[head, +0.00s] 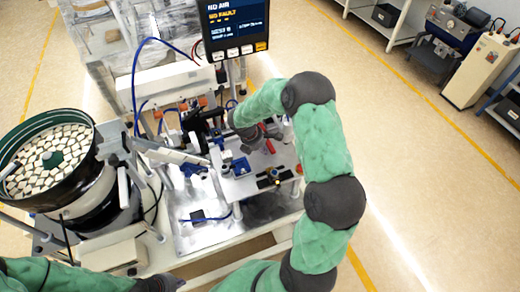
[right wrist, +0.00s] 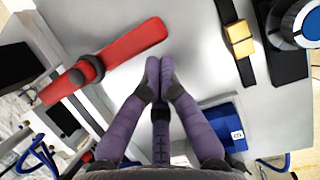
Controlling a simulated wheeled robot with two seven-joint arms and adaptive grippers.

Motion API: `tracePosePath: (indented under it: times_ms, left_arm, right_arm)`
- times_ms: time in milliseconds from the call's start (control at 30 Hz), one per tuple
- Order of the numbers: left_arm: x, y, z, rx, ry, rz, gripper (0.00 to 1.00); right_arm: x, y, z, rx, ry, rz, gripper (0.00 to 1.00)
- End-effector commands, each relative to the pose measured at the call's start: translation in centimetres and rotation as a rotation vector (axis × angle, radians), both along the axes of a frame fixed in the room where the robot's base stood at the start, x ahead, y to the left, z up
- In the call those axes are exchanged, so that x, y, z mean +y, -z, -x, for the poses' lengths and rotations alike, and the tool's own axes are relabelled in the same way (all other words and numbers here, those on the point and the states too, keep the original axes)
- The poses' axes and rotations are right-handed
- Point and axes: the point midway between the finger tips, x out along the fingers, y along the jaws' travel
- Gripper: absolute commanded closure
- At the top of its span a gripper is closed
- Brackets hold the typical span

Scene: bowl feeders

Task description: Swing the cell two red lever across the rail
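The red lever (right wrist: 125,48) lies slantwise at upper left in the right wrist view, over a pale grey plate (right wrist: 200,75). A dark ring (right wrist: 88,67) sits around its lower-left part. A red piece also shows beside my right gripper in the head view (head: 269,145). My right gripper (right wrist: 159,62) has its purple fingertips together, with nothing seen between them. The tips are just below and right of the lever's upper end, apart from it in the picture. A dark end of my left arm (head: 160,284) shows at the bottom edge; its fingers cannot be made out. I cannot tell which part is the rail.
A blue block (right wrist: 220,125) is right of my right fingers. A black strip with a yellow block (right wrist: 239,40) and a blue-topped round part (right wrist: 305,25) lie further right. A bowl feeder (head: 95,175) stands left; a display (head: 235,25) stands behind. My right arm covers the station's right side.

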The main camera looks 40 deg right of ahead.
Motion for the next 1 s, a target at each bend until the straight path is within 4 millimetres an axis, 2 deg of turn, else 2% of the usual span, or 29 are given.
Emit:
tracePosePath:
  times_ms: [367, 1000]
  left_arm:
    - [0.0, 0.0, 0.0, 0.000, 0.000, 0.000, 1.00]
    - [0.0, 0.1, 0.0, 0.000, 0.000, 0.000, 1.00]
  right_arm:
    - [0.0, 0.0, -0.1, -0.001, 0.000, 0.000, 1.00]
    - [1.0, 0.0, -1.8, -0.001, 0.000, 0.000, 1.00]
